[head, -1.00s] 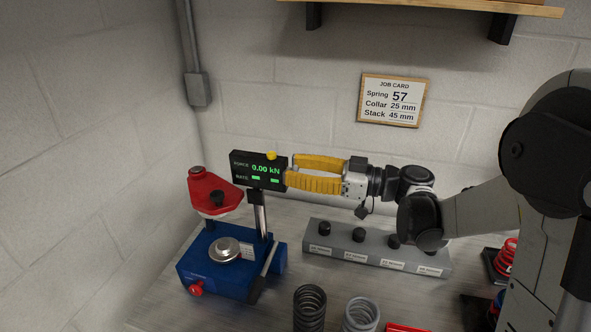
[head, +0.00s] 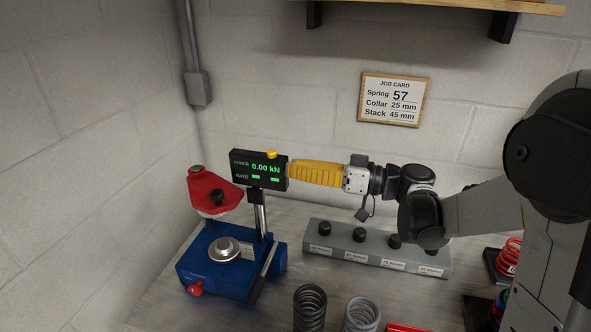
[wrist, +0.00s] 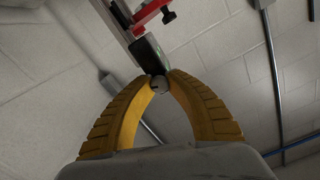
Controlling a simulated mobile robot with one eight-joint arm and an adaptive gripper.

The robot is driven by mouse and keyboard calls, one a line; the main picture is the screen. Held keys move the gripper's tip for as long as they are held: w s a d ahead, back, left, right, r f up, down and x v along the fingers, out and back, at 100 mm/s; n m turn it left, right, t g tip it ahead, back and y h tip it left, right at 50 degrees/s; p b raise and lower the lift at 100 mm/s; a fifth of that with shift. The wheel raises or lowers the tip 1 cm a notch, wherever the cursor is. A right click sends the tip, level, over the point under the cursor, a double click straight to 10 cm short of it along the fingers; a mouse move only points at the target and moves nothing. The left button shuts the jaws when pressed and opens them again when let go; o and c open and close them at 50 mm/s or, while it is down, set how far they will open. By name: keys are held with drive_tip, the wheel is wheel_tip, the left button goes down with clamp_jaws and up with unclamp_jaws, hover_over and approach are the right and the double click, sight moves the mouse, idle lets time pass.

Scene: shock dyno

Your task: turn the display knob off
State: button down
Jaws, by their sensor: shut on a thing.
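The black display (head: 259,170) stands on a post over the blue press. Its screen is lit green and reads 0.00 kN. A small round grey knob (wrist: 159,85) shows between my fingertips in the wrist view, at the end of the display housing (wrist: 150,56). In the head view the knob is hidden by my fingers. My yellow-fingered gripper (head: 290,172) is at the display's right side, level with it. In the wrist view the gripper (wrist: 160,78) is shut on the knob, its fingertips on either side.
A yellow piece (head: 271,154) sits on top of the display. The blue press (head: 214,264) with a red head (head: 212,190) stands below. A grey block with black knobs (head: 375,250) and springs (head: 310,305) are on the bench. The wall is close behind.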

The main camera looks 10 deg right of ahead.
drive_tip(key=m, duration=0.4)
drive_tip(key=shift+m+b, duration=0.3)
drive_tip(key=m, duration=0.4)
drive_tip(key=shift+m, duration=0.4)
drive_tip(key=c, duration=1.3)
unclamp_jaws()
drive_tip(key=shift+d, duration=0.1)
drive_tip(key=v, duration=1.2)
drive_tip(key=shift+f, duration=0.1)
